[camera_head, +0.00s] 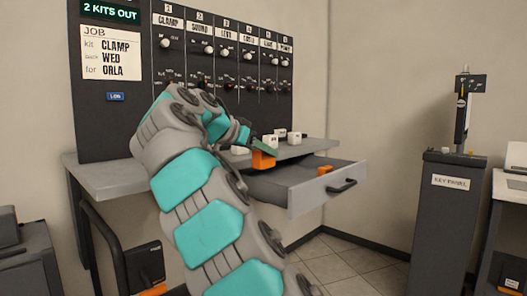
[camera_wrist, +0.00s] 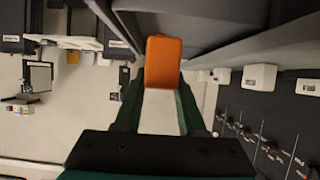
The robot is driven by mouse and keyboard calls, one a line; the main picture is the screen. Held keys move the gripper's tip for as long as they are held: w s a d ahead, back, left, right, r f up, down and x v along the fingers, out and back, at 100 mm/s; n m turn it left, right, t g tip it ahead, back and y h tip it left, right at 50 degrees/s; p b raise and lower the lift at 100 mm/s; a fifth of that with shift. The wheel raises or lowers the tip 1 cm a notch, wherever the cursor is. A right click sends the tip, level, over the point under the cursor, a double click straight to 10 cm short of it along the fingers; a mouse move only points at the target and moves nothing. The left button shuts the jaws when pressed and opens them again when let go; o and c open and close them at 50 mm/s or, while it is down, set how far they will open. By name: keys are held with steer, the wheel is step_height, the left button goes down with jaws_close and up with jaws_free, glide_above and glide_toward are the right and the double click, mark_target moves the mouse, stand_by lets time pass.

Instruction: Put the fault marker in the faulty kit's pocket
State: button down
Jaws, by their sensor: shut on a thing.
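An orange block (camera_head: 263,160), likely the fault marker, is in my gripper (camera_head: 262,148) above the front edge of the grey shelf, near the open drawer. In the wrist view the same orange block (camera_wrist: 163,60) sits between the two green fingers of my gripper (camera_wrist: 163,85), which are shut on it. The dark panel (camera_head: 228,50) on the wall has several numbered columns with knobs, the first labelled CLAMP. Which kit is faulty, and its pocket, I cannot tell. My arm covers the panel's lower left part.
The open drawer (camera_head: 310,198) juts out below the shelf (camera_head: 105,180), with another orange piece (camera_head: 325,170) inside. Several white blocks (camera_head: 295,137) stand on the shelf. A job card (camera_head: 111,52) reads CLAMP, WED, ORLA. A KEY PANEL pedestal (camera_head: 445,220) stands right; floor between is clear.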

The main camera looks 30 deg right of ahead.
mark_target(254, 160)
steer(key=shift+a+f, duration=0.1)
steer(key=shift+a, duration=0.25)
steer(key=shift+w+f, duration=0.1)
steer(key=shift+f, duration=0.1)
steer(key=shift+a+f+n+t, duration=0.25)
steer(key=shift+f+n+t, duration=0.05)
steer(key=shift+f, duration=0.45)
steer(key=shift+a+f, duration=0.15)
steer(key=shift+f, duration=0.2)
steer(key=w+a+f+n+t+y, duration=0.1)
steer(key=a+f, duration=0.4)
steer(key=f, duration=0.5)
steer(key=w+a+f+n+t+y, duration=0.2)
steer(key=a+f+n+t+y, duration=0.2)
steer(key=f, duration=0.6)
steer(key=w+a+f+n+t+y, duration=0.1)
steer(key=a+f+n, duration=0.4)
steer(key=f, duration=0.5)
steer(key=shift+w+a+f+t+y, duration=0.35)
steer(key=shift+a+t+y, duration=0.35)
steer(key=shift+a+y, duration=0.5)
